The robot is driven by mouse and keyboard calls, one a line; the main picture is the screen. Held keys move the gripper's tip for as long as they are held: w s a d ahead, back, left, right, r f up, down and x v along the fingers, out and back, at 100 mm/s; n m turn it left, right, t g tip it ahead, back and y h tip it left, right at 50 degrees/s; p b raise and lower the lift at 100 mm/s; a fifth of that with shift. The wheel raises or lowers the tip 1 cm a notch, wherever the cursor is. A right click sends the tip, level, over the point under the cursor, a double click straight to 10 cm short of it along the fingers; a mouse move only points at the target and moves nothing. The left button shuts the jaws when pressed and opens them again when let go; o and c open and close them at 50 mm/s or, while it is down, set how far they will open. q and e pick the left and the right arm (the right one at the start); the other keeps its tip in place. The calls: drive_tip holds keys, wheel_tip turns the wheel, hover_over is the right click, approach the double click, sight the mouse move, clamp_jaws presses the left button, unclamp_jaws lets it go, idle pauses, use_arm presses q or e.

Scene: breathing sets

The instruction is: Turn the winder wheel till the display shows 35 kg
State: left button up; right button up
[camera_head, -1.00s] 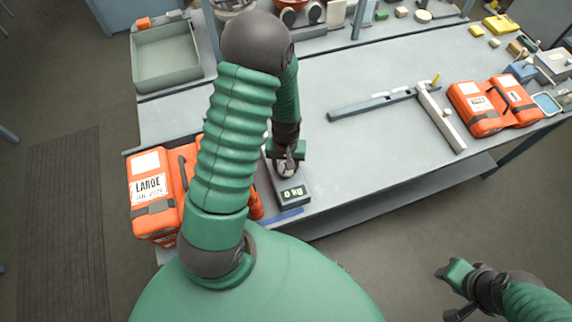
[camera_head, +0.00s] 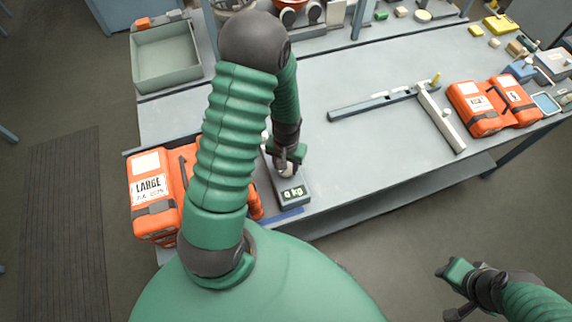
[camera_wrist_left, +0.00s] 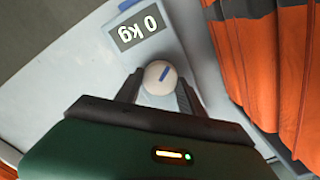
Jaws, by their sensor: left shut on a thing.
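The winder wheel (camera_wrist_left: 160,77) is a small pale round knob with a blue mark, in the left wrist view. It sits on a grey unit (camera_head: 291,195) near the table's front edge. The unit's display (camera_head: 292,192) reads 0 kg; it also shows upside down in the left wrist view (camera_wrist_left: 138,29). My left gripper (camera_wrist_left: 158,88) is shut on the wheel, one dark finger on each side. In the head view my left gripper (camera_head: 286,167) partly hides the wheel. My right gripper (camera_head: 447,292) hangs off the table at lower right, away from the unit; its jaw opening is unclear.
An orange bag labelled LARGE (camera_head: 152,195) stands left of the unit, partly behind my left arm. More orange bags (camera_head: 480,108) lie at the right. The table's middle (camera_head: 350,155) is clear.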

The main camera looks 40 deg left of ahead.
use_arm(q)
drive_tip(key=o, duration=1.1)
drive_tip(key=shift+w+a, duration=0.15)
drive_tip(key=shift+w, duration=0.2)
drive_tip(key=shift+o, duration=1.3)
drive_tip(key=shift+f, duration=0.1)
wheel_tip(320, 180, up, 17)
drive_tip(key=shift+f+b, duration=0.15)
drive_tip(key=shift+b, duration=0.3)
drive_tip(key=shift+f, duration=0.1)
